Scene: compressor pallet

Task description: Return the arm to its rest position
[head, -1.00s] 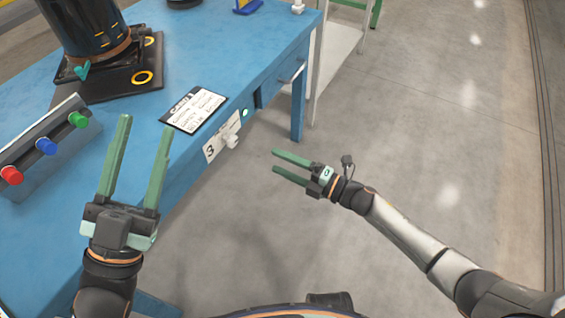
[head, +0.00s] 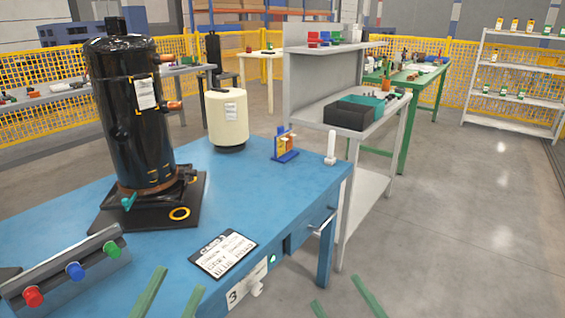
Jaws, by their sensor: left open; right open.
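My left gripper (head: 171,297) shows only its two green fingers at the bottom edge, apart and empty, by the blue table's (head: 262,175) front edge. My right gripper (head: 343,300) shows only its green fingertips at the bottom edge, apart and empty, over the grey floor to the right of the table. The rest of both arms is below the picture. A black compressor (head: 134,115) stands upright on a dark base plate at the table's left, apart from both grippers.
A button panel (head: 70,272) and a label card (head: 223,253) lie near the table's front. A cream canister (head: 228,118) and a blue stand (head: 284,148) are further back. A grey shelf cart (head: 375,122) stands behind the table. The floor at right is clear.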

